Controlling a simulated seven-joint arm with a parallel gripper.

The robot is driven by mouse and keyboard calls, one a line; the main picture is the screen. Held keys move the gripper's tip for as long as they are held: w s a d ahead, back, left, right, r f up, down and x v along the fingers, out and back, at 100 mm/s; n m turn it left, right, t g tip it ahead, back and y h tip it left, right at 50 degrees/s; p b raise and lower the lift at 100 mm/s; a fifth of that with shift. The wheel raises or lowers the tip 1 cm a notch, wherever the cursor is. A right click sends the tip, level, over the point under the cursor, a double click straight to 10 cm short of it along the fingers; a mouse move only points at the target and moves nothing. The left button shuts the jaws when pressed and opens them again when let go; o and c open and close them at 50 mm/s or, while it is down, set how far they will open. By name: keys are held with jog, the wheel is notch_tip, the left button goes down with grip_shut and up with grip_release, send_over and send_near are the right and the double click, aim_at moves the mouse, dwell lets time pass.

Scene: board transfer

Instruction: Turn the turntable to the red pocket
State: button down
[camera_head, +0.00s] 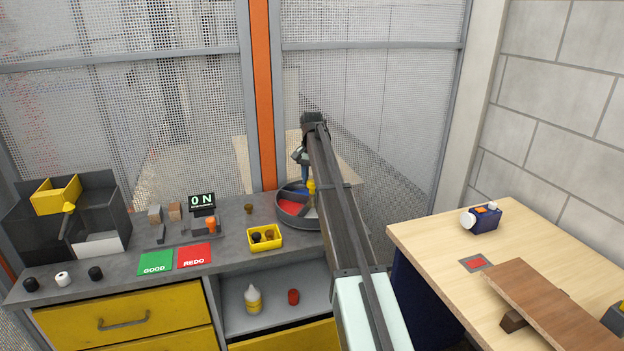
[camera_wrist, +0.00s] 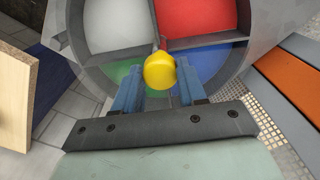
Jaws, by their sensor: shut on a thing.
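The turntable (camera_head: 281,208) is a round grey tray on the far right end of the grey bench, split by dark dividers. In the wrist view the turntable (camera_wrist: 243,50) shows a red pocket (camera_wrist: 195,17) at upper right, a white pocket at upper left, green at lower left and blue at lower right. A yellow knob (camera_wrist: 160,70) stands near the middle of the dividers. My gripper (camera_wrist: 160,80) is shut on the yellow knob, with a blue finger on each side. In the head view my arm hides part of the turntable; the red pocket (camera_head: 290,206) shows at its left front.
A yellow bin (camera_head: 265,247) with dark and tan pieces stands left of the turntable. Green GOOD (camera_head: 155,262) and red REDO (camera_head: 194,256) mats lie further left. A wooden table (camera_head: 420,240) is at right, and a mesh fence stands behind.

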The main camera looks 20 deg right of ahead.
jog(key=shift+m, duration=0.3)
dwell(0.4)
jog(key=c, duration=0.6)
grip_release()
notch_tip(320, 180, up, 14)
jog(key=shift+f, duration=0.1)
